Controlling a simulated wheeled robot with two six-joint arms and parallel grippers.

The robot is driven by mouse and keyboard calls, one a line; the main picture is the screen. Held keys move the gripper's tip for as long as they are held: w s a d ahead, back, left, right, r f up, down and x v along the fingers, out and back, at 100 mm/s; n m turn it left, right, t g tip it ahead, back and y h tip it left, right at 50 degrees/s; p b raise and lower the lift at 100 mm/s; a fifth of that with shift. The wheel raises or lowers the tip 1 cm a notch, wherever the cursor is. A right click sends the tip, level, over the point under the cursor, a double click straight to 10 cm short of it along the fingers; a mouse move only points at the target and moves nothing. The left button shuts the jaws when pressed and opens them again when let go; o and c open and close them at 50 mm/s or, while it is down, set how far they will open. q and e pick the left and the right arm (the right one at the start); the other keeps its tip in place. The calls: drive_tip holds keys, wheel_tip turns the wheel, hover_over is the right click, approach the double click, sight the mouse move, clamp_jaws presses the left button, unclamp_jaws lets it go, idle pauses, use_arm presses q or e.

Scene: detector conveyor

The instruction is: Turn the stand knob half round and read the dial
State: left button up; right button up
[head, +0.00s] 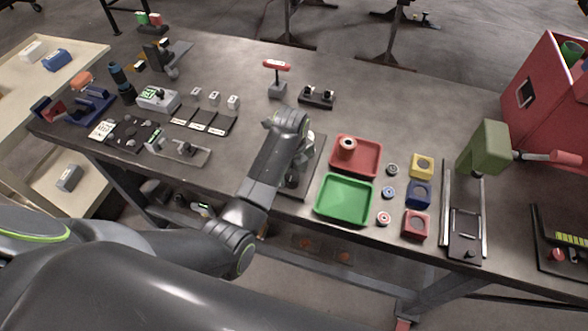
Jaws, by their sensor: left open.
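My left arm reaches in from the lower left over the middle of the table. Its left gripper (301,155) is at the wrist's far end, open, over a dark stand plate (314,163). My forearm and wrist cover much of this stand. A grey part on it (292,180) shows beside the forearm. I cannot make out the knob or the dial, nor whether the fingers touch anything. My right gripper is not in view.
Right of the stand are a red tray (369,146) and a green tray (344,211), with small rings and coloured blocks beyond. A red-topped grey post (277,83) stands behind the wrist. Small devices crowd the left. The table's back middle (390,100) is clear.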

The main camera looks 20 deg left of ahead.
use_arm(q)
drive_tip(key=c, duration=1)
